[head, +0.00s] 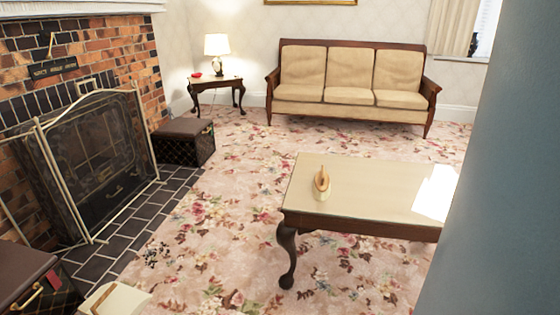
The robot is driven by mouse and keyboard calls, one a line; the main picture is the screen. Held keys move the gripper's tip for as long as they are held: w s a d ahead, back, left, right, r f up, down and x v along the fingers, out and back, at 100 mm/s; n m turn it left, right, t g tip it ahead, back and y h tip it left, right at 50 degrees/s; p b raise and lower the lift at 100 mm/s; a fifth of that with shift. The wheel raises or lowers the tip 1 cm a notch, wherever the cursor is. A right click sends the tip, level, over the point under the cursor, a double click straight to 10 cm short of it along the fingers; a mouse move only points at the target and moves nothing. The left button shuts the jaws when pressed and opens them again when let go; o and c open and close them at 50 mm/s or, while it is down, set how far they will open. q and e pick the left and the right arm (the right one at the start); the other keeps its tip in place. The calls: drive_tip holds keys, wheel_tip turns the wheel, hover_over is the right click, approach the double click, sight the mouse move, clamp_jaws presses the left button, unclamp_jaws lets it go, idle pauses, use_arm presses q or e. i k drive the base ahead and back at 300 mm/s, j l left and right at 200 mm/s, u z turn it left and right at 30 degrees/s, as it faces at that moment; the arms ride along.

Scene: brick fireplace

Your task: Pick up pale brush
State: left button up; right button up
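Neither of my grippers shows in the head view.
A blue-grey surface (500,200) blocks the right side and hides the table's right end. A fireplace screen (95,160), dark box (184,142), brown chest (25,275) and cream object (115,300) stand left. Flowered carpet (210,240) is open left of the table. A sofa (350,85) stands behind.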

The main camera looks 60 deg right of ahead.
sight(321, 184)
drive_tip(key=z, duration=2.2)
drive_tip(key=u, duration=1.75)
drive_tip(key=z, duration=1.7)
drive_tip(key=i+j+z, duration=0.2)
drive_tip(key=i+j, duration=0.55)
drive_tip(key=i+j+z, duration=0.2)
drive_tip(key=i+j, duration=0.7)
